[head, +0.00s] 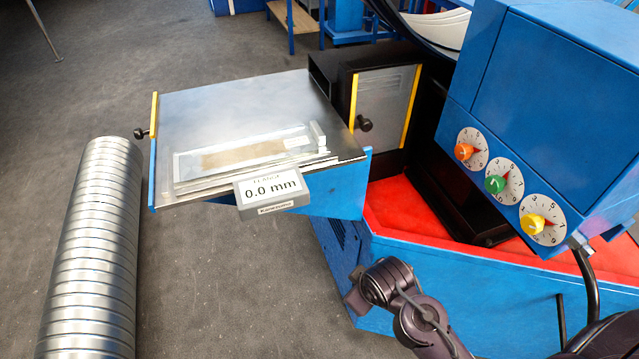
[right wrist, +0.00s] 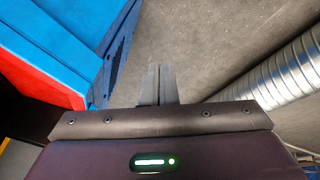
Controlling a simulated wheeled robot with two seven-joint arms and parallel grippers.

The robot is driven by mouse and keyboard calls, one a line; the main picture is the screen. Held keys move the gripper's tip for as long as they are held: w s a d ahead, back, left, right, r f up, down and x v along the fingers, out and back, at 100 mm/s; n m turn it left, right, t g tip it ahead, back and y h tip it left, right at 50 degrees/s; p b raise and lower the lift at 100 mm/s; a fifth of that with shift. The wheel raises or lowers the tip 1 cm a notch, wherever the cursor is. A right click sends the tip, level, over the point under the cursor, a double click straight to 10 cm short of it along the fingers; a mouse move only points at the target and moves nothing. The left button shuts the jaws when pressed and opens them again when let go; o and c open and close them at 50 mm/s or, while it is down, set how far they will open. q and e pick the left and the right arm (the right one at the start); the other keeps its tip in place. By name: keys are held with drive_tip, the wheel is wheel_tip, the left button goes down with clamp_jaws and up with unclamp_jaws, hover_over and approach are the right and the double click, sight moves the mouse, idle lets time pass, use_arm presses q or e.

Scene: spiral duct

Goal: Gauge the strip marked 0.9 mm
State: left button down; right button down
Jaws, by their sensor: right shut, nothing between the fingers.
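A grey gauge display (head: 268,191) reading "0.0 mm" sits at the front edge of a metal-topped table in the head view. A shallow, pale clear-looking tray (head: 180,172) lies on the tabletop behind it, with a brownish strip-like patch (head: 240,154) inside and a small pale label near its right end. No 0.9 mm marking can be read. My right gripper's fingers (right wrist: 157,84) are together and empty in the right wrist view, over the grey floor. In the head view my right arm is low, in front of the blue machine, away from the table. My left gripper is not in view.
A ribbed spiral duct (head: 95,250) lies at the left. A blue machine (head: 545,110) with three dials and a red-topped base (head: 420,225) fills the right. The metal tabletop (head: 230,95) has bare room behind the tray. Floor between duct and machine is clear.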

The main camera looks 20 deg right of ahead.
drive_tip(key=w+r+n+t, duration=0.3)
drive_tip(key=w+r+n, duration=0.2)
drive_tip(key=r+n, duration=0.5)
drive_tip(key=n+t, duration=0.6)
drive_tip(key=n, duration=1.5)
approach(319, 128)
drive_tip(key=w+p, duration=0.4)
drive_tip(key=w, duration=0.5)
drive_tip(key=shift+f, duration=0.15)
drive_tip(key=shift+w+f+p, duration=0.25)
drive_tip(key=shift+f+p, duration=0.25)
drive_tip(key=shift+f, duration=0.05)
drive_tip(key=shift+f+b, duration=0.4)
drive_tip(key=shift+b, duration=0.2)
drive_tip(key=shift+s+f, duration=0.1)
